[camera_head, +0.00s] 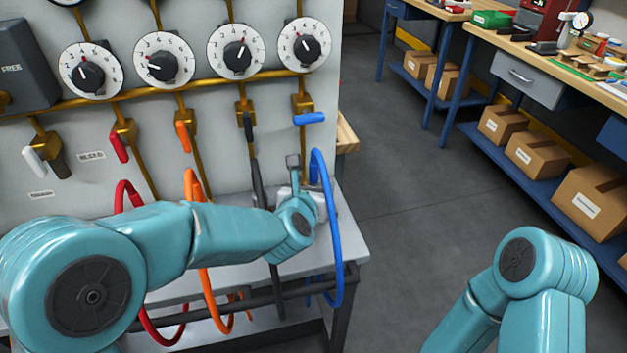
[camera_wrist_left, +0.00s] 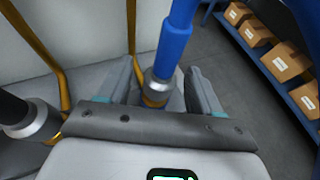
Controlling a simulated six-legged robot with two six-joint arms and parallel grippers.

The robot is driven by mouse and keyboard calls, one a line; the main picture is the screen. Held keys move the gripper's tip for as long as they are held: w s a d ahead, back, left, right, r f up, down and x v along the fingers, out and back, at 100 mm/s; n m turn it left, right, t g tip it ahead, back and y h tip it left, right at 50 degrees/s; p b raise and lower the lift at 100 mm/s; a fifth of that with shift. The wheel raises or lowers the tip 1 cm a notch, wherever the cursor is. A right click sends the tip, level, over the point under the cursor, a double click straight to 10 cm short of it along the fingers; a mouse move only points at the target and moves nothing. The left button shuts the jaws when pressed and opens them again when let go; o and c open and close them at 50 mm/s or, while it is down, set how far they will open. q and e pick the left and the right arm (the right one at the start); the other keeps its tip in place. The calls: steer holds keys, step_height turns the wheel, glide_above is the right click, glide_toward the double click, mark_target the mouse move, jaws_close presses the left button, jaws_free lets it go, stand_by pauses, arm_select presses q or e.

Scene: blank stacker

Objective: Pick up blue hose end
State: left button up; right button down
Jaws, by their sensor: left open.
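The blue hose (camera_head: 333,230) loops up beside the workbench at the right end of the panel. Its end (camera_wrist_left: 174,50) is a blue sleeve with a metal collar at the bottom, seen in the left wrist view. My left gripper (camera_wrist_left: 163,88) is open, with one finger on each side of the blue hose end's collar. In the head view my left gripper (camera_head: 303,172) is at the hose end, largely hidden behind my wrist. My right gripper is out of view; only my right arm shows.
Black (camera_head: 258,190), orange (camera_head: 205,285) and red (camera_head: 150,325) hoses hang to the left. A blue valve handle (camera_head: 309,118) sits above, below a row of dials. Benches with cardboard boxes (camera_head: 535,152) stand at right. Floor between is clear.

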mark_target(312, 174)
arm_select(q)
steer(key=x, duration=0.2)
steer(key=shift+w+d+f, duration=0.1)
steer(key=shift+w+f, duration=0.05)
steer(key=shift+w, duration=0.1)
steer(key=shift+s, duration=0.1)
steer(key=shift+c, duration=0.4)
steer(key=c, duration=1.1)
step_height(312, 174, up, 4)
steer(key=shift+r+p, duration=0.1)
steer(key=shift+p, duration=0.3)
steer(key=s, duration=0.2)
steer(key=s+a+b, duration=0.1)
steer(key=s+b, duration=0.1)
steer(key=s, duration=0.1)
steer(key=shift+s+a+f, duration=0.2)
steer(key=shift+s+f, duration=0.15)
steer(key=s+a+b, duration=0.1)
steer(key=s+a, duration=0.1)
steer(key=s, duration=0.9)
steer(key=shift+s+a+b, duration=0.3)
steer(key=shift+s+a, duration=0.05)
steer(key=shift+s, duration=0.05)
steer(key=shift+r, duration=0.1)
